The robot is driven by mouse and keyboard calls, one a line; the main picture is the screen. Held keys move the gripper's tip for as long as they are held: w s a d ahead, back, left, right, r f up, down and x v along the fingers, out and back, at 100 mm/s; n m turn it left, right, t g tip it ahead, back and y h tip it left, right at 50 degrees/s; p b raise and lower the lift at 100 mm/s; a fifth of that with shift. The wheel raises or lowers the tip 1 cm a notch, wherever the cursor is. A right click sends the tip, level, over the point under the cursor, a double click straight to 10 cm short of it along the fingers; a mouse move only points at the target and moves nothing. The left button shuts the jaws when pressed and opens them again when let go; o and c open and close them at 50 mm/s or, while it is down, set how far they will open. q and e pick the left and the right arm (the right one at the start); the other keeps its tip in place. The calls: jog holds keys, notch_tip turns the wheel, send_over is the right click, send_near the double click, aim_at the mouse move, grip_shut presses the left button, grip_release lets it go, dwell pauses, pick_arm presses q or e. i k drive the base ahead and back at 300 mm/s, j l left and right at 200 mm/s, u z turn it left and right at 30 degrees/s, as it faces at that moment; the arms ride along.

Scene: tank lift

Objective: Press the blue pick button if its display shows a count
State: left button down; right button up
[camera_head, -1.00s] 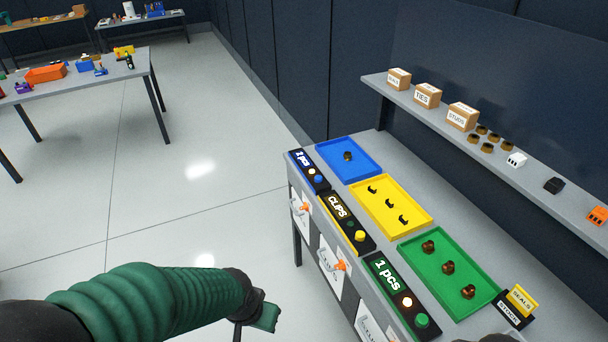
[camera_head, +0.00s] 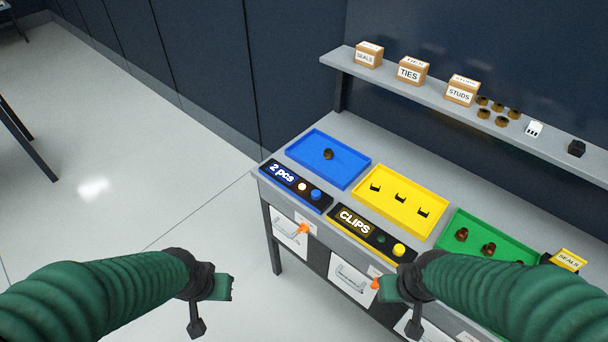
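The blue pick button (camera_head: 316,194) sits at the right end of the blue panel (camera_head: 294,189), at the front edge of the bench. Its display (camera_head: 282,173) reads "2 pcs", and a pale lamp (camera_head: 302,186) beside the button looks lit. Behind it, the blue tray (camera_head: 299,151) holds one dark round piece (camera_head: 328,154). My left gripper (camera_head: 222,288) is in front of the bench, left of and below the blue panel. My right gripper (camera_head: 388,289) is in front of the bench below the yellow panel. The finger gaps of both are unclear.
The yellow tray (camera_head: 437,205) holds several dark clips; its panel (camera_head: 372,233) reads "CLIPS". A green tray (camera_head: 510,236) lies to the right. Drawers with orange-tipped parts (camera_head: 304,229) line the bench front. A shelf (camera_head: 395,90) carries labelled boxes.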

aim_at(315, 195)
jog(key=i+j+z, duration=0.15)
jog(key=i, duration=0.75)
